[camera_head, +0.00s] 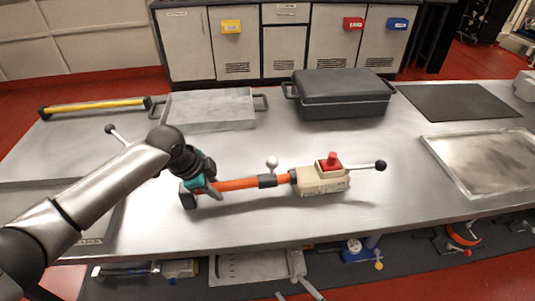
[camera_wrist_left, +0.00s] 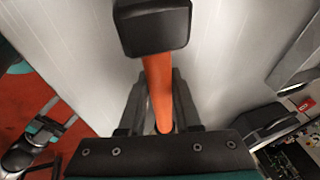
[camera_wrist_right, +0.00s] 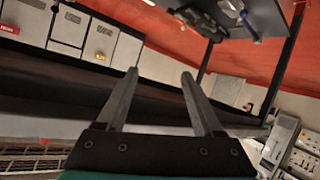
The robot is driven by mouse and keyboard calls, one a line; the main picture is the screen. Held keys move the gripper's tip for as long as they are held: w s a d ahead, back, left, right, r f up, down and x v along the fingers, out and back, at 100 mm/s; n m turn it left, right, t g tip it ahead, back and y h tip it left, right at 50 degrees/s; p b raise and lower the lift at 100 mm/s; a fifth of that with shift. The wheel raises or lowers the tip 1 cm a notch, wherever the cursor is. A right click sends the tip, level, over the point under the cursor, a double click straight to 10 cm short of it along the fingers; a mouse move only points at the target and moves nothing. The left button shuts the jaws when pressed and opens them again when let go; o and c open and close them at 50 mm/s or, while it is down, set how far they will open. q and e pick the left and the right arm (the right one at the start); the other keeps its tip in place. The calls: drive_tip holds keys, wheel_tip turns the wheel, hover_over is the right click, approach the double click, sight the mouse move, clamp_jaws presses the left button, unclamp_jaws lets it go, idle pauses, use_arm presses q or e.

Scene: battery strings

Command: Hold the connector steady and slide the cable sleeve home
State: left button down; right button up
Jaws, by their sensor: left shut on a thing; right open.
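An orange cable (camera_head: 237,184) lies across the middle of the steel table. A black block (camera_head: 188,197) is at its left end, and a dark collar, apparently the sleeve (camera_head: 267,181), is around it near the right, below a pale ball knob. The cable's right end meets a beige connector (camera_head: 322,181) with a red knob on top and a black-tipped lever to the right. My left gripper (camera_head: 205,186) is shut on the cable beside the black block; the cable (camera_wrist_left: 157,85) runs between its fingers in the left wrist view. My right gripper (camera_wrist_right: 161,73) is open and empty, away from the connector.
Behind the cable are a shallow grey tray (camera_head: 165,109) and a closed black case (camera_head: 342,108). A dark mat (camera_head: 457,101) and a metal tray (camera_head: 427,145) are at the right. The table front of the connector is clear.

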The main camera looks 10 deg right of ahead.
drive_tip(key=w+a+r+n+t+y, duration=0.1)
drive_tip(key=a+r+y, duration=0.1)
drive_tip(key=r, duration=0.4)
drive_tip(key=w+a+r+n+t+y, duration=0.1)
drive_tip(key=a+r+t, duration=0.15)
drive_tip(key=r, duration=0.35)
drive_tip(key=m+t+h, duration=0.2)
drive_tip(key=m+h, duration=0.1)
drive_tip(key=m, duration=0.1)
approach(272, 167)
drive_tip(key=w, duration=0.3)
drive_tip(key=x, duration=1.1)
drive_tip(key=shift+w, duration=0.15)
drive_tip(key=shift+a+f, duration=0.1)
drive_tip(key=shift+c, duration=0.2)
clamp_jaws()
